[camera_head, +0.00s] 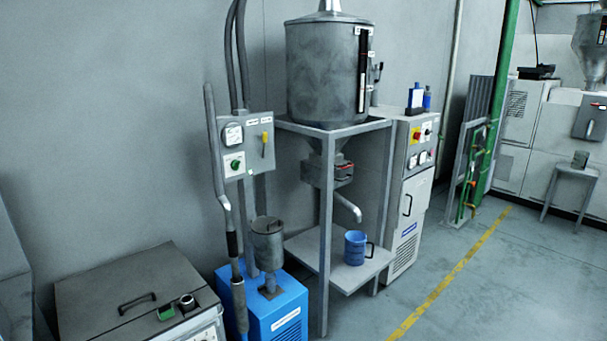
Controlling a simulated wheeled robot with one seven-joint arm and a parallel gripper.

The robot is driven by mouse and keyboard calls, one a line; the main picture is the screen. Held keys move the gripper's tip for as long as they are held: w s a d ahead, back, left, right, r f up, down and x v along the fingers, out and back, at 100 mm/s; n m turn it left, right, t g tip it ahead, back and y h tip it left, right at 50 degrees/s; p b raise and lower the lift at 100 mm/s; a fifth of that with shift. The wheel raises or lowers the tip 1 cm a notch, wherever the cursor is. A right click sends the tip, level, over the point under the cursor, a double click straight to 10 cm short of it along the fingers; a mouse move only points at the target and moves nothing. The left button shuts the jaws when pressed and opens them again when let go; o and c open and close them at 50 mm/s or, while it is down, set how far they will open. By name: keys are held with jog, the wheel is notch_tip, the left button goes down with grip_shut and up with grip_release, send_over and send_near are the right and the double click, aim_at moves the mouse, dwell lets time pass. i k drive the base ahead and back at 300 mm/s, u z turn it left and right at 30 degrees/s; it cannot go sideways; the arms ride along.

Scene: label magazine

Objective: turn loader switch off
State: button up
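A grey control box (248,165) is mounted on the wall left of the hopper stand. It carries a yellow lever-like switch (265,145) on its right side, standing roughly upright. A green round knob (236,165) sits on a white plate at its lower left, below a white round dial (233,134). The small labels above are too small to read, so I cannot tell which control is the loader switch. A blue unit (290,318) with a grey canister (268,240) stands on the floor below the box. My gripper is not in view.
A large metal hopper (322,75) stands on a grey frame (324,230) with a blue mug (355,248) on its shelf. A grey hose (215,150) rises left of the box. A lidded grey cabinet (120,290) is at lower left.

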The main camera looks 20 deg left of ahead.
aim_at(236, 164)
jog(key=u, duration=0.4)
jog(key=i, duration=1.2)
jog(key=u, duration=1.7)
jog(key=i, duration=1.1)
jog(key=u, duration=1.1)
